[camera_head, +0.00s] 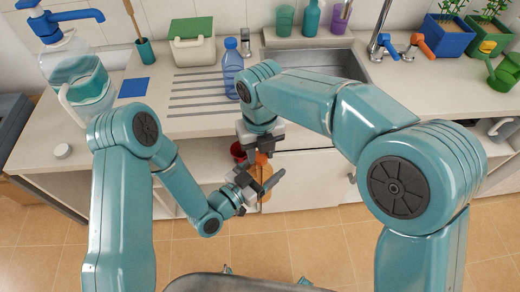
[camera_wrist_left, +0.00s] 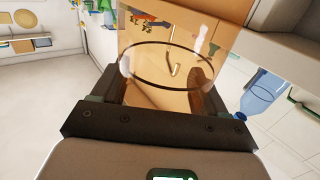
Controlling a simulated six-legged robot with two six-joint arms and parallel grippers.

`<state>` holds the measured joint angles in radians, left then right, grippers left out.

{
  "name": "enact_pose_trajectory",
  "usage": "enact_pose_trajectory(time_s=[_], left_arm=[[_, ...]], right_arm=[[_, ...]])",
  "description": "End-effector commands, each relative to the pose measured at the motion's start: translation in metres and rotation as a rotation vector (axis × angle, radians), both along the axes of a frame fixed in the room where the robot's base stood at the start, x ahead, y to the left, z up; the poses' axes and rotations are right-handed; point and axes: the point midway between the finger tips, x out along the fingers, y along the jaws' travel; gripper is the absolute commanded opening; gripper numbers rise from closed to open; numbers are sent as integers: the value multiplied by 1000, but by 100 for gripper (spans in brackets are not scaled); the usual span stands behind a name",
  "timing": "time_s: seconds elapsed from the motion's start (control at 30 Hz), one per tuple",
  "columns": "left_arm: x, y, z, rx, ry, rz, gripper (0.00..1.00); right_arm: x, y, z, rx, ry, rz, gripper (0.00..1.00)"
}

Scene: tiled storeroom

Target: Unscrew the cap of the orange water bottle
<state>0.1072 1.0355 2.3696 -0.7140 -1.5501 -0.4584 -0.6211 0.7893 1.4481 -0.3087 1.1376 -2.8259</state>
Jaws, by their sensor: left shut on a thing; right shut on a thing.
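The orange water bottle (camera_head: 263,163) is in front of the counter, partly covered by my grippers in the head view. In the left wrist view its see-through orange body (camera_wrist_left: 160,92) fills the space between the fingers. My left gripper (camera_head: 259,183) is shut on the bottle's body. My right gripper (camera_head: 261,145) comes from above and is shut at the top end of the bottle. The cap is hidden there, so I cannot see whether it is still seated.
A blue bottle (camera_head: 232,70) stands on the counter behind my right arm. A red object (camera_head: 238,152) is just left of the right gripper. The sink (camera_head: 345,62) is at the back, a pump jug (camera_head: 80,85) at the left. The tiled floor in front is clear.

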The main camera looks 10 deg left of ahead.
Motion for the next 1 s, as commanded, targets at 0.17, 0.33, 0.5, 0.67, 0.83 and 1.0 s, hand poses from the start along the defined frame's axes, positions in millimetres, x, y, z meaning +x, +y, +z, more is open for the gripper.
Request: enact_pose_trajectory(time_s=[0.17,0.33,0.5,0.67,0.83,1.0], left_arm=[[-2,-1,0,-3,2,-5,0],[-1,0,0,-2,1,-3,0],[-1,0,0,-1,1,-1,0],[-1,0,0,-1,0,-1,0],[0,0,0,-1,-1,0,0],[0,0,0,-1,-1,0,0]], right_arm=[[5,-2,1,1,-15,-4,61],[4,-2,1,0,-10,-3,61],[3,-1,7,-1,-9,-3,61],[3,-1,31,0,-10,-2,61],[2,-1,45,-1,-6,-2,57],[2,-1,46,-2,-5,-86,57]])
